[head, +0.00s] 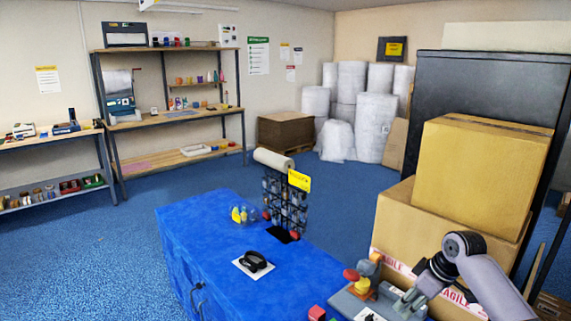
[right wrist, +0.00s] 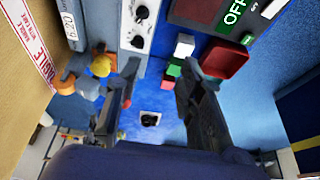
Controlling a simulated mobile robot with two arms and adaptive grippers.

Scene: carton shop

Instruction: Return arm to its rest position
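My right arm comes in at the bottom right of the head view, bent at a dark joint. Its gripper (head: 405,302) is low over the right end of the blue counter (head: 215,225), close to a grey device with red and yellow knobs (head: 358,284). In the right wrist view the two fingers of my right gripper (right wrist: 157,85) stand apart with nothing held between them. Beyond them lie the blue surface and a small black object (right wrist: 150,119). My left gripper is not in view.
Stacked cartons (head: 483,165) stand close to my right arm. A black telephone-like item (head: 254,261) and a rack of small goods (head: 285,205) are on the counter. A red block (head: 317,313) is at the front edge. The blue floor (head: 90,255) at left is clear.

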